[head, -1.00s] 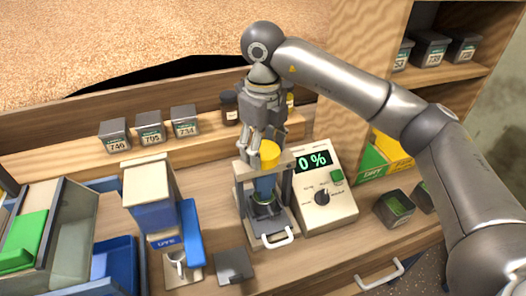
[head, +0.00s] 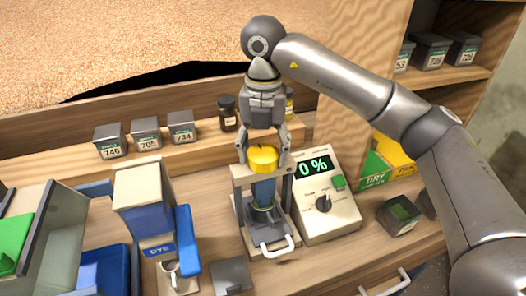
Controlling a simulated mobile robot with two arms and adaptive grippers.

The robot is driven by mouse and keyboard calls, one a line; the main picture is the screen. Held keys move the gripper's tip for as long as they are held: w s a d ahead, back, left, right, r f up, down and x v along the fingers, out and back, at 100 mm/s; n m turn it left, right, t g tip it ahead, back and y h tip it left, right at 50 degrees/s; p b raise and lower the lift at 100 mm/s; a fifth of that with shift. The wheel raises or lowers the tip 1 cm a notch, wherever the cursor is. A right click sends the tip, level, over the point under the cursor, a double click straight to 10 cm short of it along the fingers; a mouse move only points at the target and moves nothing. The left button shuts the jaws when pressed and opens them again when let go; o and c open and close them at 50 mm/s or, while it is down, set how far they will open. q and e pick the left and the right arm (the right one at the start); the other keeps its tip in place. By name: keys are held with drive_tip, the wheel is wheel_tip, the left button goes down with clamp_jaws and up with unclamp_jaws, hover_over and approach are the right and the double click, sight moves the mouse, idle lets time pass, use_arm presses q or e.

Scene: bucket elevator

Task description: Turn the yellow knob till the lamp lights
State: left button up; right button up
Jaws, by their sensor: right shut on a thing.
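The yellow knob (head: 263,159) sits on top of a small metal press frame (head: 242,178) with a blue cylinder (head: 264,191) below it. My right gripper (head: 263,153) comes down from above with one finger on each side of the knob, shut on it. A beige meter box (head: 328,222) stands just right of the press. My left gripper is not in view.
A blue and beige DYE dispenser (head: 146,205) stands left of the press. Labelled grey boxes (head: 146,136) and a dark jar (head: 228,113) line the ledge behind. A dark box (head: 399,215) is at the right.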

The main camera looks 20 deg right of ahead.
sight(265, 152)
drive_tip(key=m+b, duration=0.1)
drive_tip(key=m, duration=0.4)
drive_tip(key=shift+d+r+m, duration=0.1)
drive_tip(key=shift+m, duration=0.2)
drive_tip(key=m+b, duration=0.1)
drive_tip(key=m, duration=0.4)
drive_tip(key=shift+m, duration=0.4)
drive_tip(key=shift+r, duration=0.1)
drive_tip(key=o, duration=1)
drive_tip(key=shift+s, duration=0.1)
wheel_tip(265, 152, up, 12)
drive_tip(key=shift+f, duration=0.15)
